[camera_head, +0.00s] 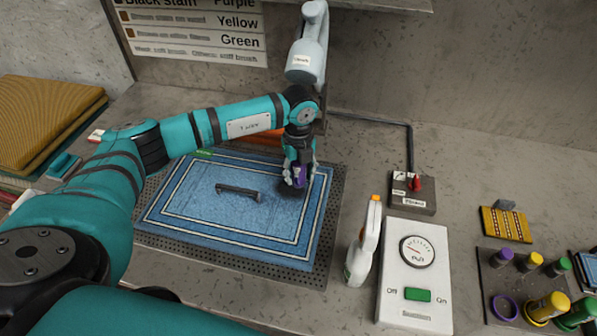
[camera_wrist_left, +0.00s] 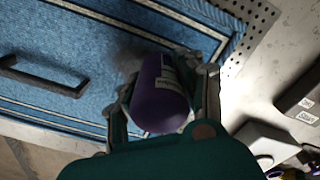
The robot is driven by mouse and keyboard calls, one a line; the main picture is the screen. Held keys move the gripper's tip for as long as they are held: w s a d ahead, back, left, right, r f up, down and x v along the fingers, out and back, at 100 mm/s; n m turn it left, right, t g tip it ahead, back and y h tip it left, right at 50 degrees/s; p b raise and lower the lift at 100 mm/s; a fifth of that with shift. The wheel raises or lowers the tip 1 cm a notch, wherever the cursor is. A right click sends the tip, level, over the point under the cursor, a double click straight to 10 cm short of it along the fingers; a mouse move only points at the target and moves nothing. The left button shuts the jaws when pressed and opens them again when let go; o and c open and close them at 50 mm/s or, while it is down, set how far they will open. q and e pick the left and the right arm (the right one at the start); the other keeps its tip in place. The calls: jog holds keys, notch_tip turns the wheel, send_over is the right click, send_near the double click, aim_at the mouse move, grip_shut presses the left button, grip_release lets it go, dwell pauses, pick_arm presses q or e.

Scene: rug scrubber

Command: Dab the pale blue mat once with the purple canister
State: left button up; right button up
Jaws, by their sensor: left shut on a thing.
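The pale blue mat (camera_head: 190,215) lies flat on a dark perforated tray and has white border lines. A dark handle-like bar (camera_head: 240,191) lies on its middle. My left gripper (camera_head: 297,182) is over the mat's right part, shut on the purple canister (camera_wrist_left: 160,100). The canister has a white label and is mostly hidden by the fingers in the head view. In the left wrist view a dark smudge shows on the mat beside the canister's far end. I cannot tell whether the canister touches the mat. My right gripper is not in view.
A white spray bottle (camera_head: 362,245) and a gauge box (camera_head: 415,270) with a green switch stand right of the mat. A box with a red knob (camera_head: 414,186) is behind them. A dark rack (camera_head: 508,285) with purple, yellow and green canisters is at far right. Folded rugs (camera_head: 45,120) lie left.

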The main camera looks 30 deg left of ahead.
pick_arm(q)
jog(key=shift+f+b, duration=0.35)
jog(key=shift+f, duration=0.25)
dwell(0.9)
